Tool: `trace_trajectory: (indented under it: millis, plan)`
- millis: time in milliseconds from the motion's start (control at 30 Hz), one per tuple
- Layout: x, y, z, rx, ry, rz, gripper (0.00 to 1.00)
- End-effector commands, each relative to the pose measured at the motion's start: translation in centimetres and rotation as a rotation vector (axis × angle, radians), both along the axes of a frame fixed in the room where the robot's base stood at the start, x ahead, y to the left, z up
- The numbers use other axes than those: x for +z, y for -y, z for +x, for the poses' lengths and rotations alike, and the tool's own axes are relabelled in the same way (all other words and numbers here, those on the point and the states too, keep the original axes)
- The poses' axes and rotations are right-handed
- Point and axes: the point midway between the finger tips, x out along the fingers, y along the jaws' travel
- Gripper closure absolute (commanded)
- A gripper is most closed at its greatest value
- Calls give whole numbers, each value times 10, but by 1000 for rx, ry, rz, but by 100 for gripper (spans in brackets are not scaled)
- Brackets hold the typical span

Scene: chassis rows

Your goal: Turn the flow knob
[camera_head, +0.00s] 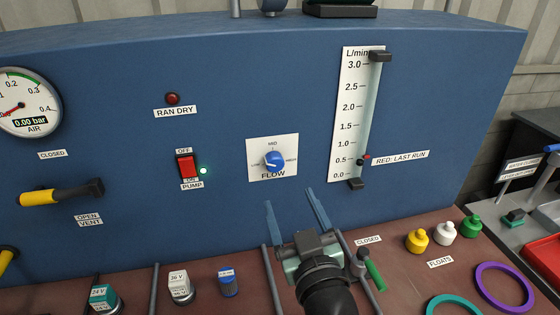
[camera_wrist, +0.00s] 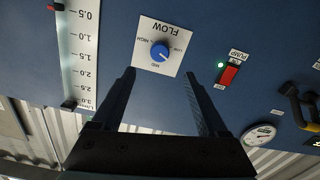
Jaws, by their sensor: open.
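The blue flow knob (camera_head: 275,161) sits on a white plate marked FLOW (camera_head: 259,150) on the blue panel. Its white pointer mark aims to the left and slightly down in the head view. The knob also shows in the wrist view (camera_wrist: 159,51), upside down, beyond the fingertips. My gripper (camera_head: 292,198) is open and empty, below and in front of the knob, apart from it. In the wrist view my gripper (camera_wrist: 160,74) has its fingers to either side of the knob's line, with the knob roughly between and beyond the tips.
A flow tube with a scale (camera_head: 357,115) stands right of the knob, with a red marker near 0.5. A red pump switch (camera_head: 187,167) with a lit green lamp (camera_head: 203,171) is to the left. A yellow-handled vent valve (camera_head: 60,193) sticks out further left. Rods and floats stand on the bench.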

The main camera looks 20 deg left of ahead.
Motion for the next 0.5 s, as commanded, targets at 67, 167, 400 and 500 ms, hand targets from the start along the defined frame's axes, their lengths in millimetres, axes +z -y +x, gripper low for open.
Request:
trace_trajectory:
  millis: [67,167,400,500]
  plan:
    - [3,-10,14,3,1,2,24]
    - [3,-22,30,3,0,0,24]
    - [3,-45,65,1,1,0,24]
    - [2,-51,75,1,1,0,24]
